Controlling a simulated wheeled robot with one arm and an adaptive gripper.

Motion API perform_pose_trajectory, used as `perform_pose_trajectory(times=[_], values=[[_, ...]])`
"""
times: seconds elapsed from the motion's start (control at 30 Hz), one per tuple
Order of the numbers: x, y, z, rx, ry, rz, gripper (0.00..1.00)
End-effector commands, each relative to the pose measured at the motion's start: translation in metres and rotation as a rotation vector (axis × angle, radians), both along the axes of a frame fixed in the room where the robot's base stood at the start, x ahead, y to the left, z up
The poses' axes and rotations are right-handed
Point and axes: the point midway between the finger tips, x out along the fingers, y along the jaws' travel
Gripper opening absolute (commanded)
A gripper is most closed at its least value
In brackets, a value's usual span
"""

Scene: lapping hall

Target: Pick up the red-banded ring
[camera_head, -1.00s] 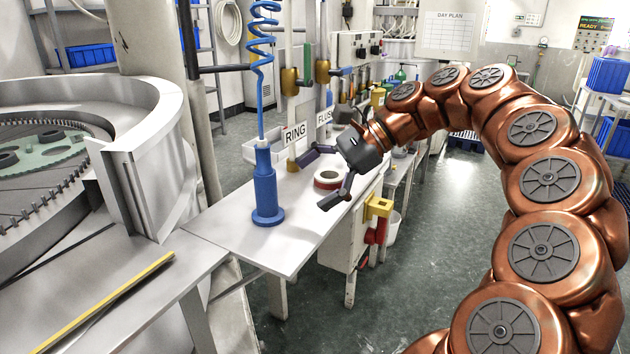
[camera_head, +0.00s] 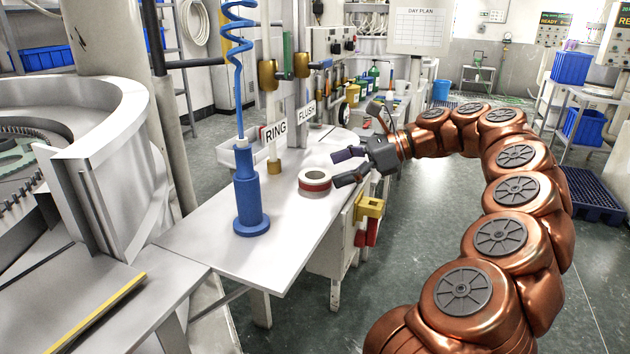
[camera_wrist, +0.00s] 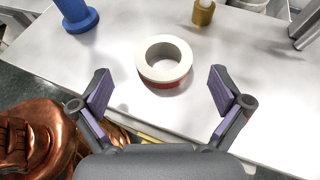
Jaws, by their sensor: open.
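The ring (camera_head: 315,182) is white on top with a red band around its side. It lies flat on the pale bench (camera_head: 283,236), right of the blue stand. My gripper (camera_head: 341,168) is open and empty at the ring's right side, fingers pointing left towards it. In the wrist view the ring (camera_wrist: 165,79) sits ahead of my gripper (camera_wrist: 164,92), roughly centred between the two spread fingers with a gap on either side. The ring does not appear to touch either finger.
A blue stand (camera_head: 248,200) with a coiled hose is left of the ring. A yellow fitting (camera_head: 370,207) hangs at the bench's right edge. Bare bench lies in front.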

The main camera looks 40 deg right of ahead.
Motion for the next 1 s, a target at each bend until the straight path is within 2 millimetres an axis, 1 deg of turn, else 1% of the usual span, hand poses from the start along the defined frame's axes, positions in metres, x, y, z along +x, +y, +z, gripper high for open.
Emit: perform_pose_trajectory(times=[0.17,0.4,0.5,0.7,0.73,0.77,1.0], values=[[0.008,0.009,-0.004,0.000,0.000,0.002,1.00],[0.026,0.030,-0.015,0.000,-0.001,0.000,1.00],[0.030,0.033,-0.017,-0.001,-0.002,-0.003,1.00],[0.030,0.033,-0.018,-0.001,-0.001,-0.004,1.00],[0.030,0.034,-0.018,-0.001,-0.001,-0.004,0.99],[0.030,0.033,-0.018,-0.001,-0.001,-0.004,0.96],[0.030,0.034,-0.018,-0.001,-0.001,-0.003,0.71]])
